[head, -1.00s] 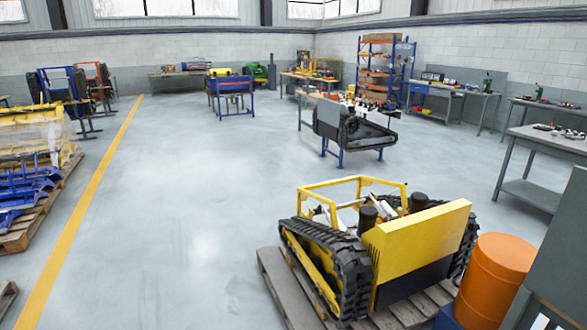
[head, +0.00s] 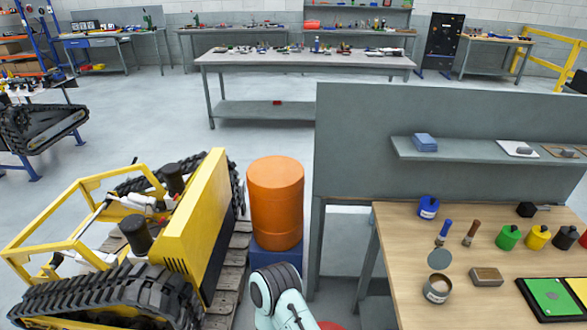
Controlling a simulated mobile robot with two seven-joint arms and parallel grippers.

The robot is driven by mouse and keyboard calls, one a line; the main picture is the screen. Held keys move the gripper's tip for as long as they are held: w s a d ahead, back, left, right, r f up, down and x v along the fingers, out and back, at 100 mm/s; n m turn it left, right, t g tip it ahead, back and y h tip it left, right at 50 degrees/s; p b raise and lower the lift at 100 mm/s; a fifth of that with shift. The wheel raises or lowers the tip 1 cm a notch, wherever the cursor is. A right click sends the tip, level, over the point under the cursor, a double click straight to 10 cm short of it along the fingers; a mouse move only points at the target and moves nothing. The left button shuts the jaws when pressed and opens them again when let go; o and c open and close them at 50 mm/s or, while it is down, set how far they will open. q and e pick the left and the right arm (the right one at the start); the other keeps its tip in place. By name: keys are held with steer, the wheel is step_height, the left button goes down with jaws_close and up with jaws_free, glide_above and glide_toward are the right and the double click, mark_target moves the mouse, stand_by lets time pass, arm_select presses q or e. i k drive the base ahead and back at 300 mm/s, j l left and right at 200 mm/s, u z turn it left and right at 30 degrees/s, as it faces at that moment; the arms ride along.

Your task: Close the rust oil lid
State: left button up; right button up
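An open round tin (head: 438,288) stands on the wooden workbench (head: 400,232) at the right in the head view. A grey disc-shaped lid (head: 439,259) shows raised just behind its mouth; I cannot tell whether it is hinged to the tin. The tin's contents look brownish and its label is too small to read, so I cannot confirm that it is the rust oil. A pale green and black arm link of mine shows at the bottom edge. Neither gripper is in view.
A blue-handled tool (head: 444,232), a brown-handled brush (head: 470,233), a brown block (head: 487,277) and several coloured pots surround the tin. A grey panel with a shelf (head: 490,150) backs the bench. An orange drum (head: 276,203) and yellow tracked carrier (head: 190,225) stand left.

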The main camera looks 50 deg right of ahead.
mark_target(439, 259)
steer(key=i+z, duration=0.1)
steer(key=z, duration=0.3)
steer(key=i+z, duration=0.1)
steer(key=z, duration=0.3)
steer(key=i+j+z, duration=0.1)
steer(key=z, duration=0.25)
steer(key=i+j+z, duration=0.1)
steer(key=z, duration=0.3)
